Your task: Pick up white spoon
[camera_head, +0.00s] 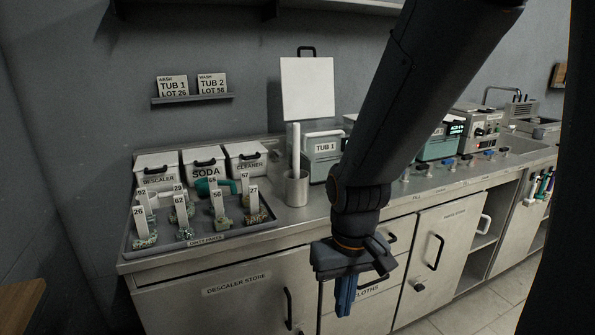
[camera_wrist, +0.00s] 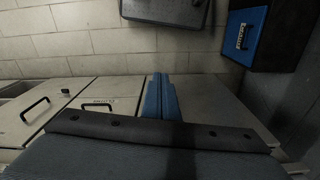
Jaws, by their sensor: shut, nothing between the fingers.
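A white upright stick (camera_head: 296,140) stands in a metal cup (camera_head: 297,189) on the counter, left of the TUB 1 box. It may be the white spoon, with its lower end hidden in the cup. My gripper (camera_head: 345,297) hangs in front of the counter, below and to the right of the cup, with its fingers pointing down. In the wrist view its blue fingers (camera_wrist: 161,98) are together and empty. The wrist view shows neither cup nor stick.
A tray (camera_head: 245,233) with several numbered tags stands left of the cup. Behind it are white-lidded containers (camera_head: 203,160). In the wrist view, a blue box (camera_wrist: 255,38) stands on the tiled floor (camera_wrist: 100,45).

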